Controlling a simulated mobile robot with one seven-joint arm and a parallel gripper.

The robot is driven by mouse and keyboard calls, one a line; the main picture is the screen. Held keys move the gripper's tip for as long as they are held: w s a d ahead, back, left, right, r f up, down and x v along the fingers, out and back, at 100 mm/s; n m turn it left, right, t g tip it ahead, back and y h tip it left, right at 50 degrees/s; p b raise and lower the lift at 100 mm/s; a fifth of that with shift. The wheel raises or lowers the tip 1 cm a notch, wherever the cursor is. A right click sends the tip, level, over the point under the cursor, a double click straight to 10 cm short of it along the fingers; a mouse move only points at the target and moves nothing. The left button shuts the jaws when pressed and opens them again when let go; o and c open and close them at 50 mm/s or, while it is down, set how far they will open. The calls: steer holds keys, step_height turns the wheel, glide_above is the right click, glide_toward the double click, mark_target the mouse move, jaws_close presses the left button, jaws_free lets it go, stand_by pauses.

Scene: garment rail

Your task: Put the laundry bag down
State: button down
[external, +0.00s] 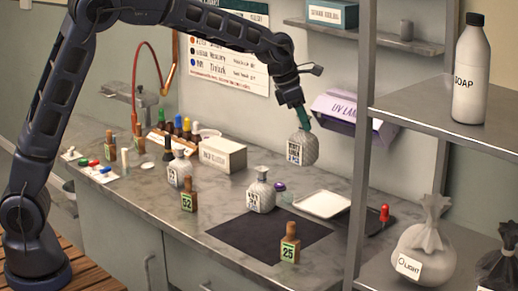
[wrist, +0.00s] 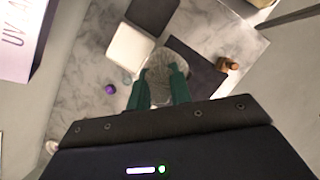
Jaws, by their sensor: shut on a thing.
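My gripper (external: 301,122) has green fingers and is shut on a grey, textured, rounded vessel (external: 303,150) with a printed label. The vessel hangs upright in the air above the back of the counter, apart from its surface. In the wrist view the grey vessel (wrist: 160,64) sits between the green fingertips (wrist: 162,82), which hide part of it. It looks more like a flask than a laundry bag. Two tied bags stand on the lower right shelf: a pale one labelled LIGHT (external: 424,250) and a dark one (external: 497,268), partly cut off.
A UV lamp (external: 345,110) and a metal rack (external: 366,80) are close on the right.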

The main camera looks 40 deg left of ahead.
steer(key=shift+w+d+f, duration=0.1)
steer(key=shift+w+d, duration=0.05)
step_height(320, 180, down, 19)
steer(key=shift+f, duration=0.2)
stand_by(0.4)
steer(key=shift+f, duration=0.1)
steer(key=c, duration=1.3)
jaws_free()
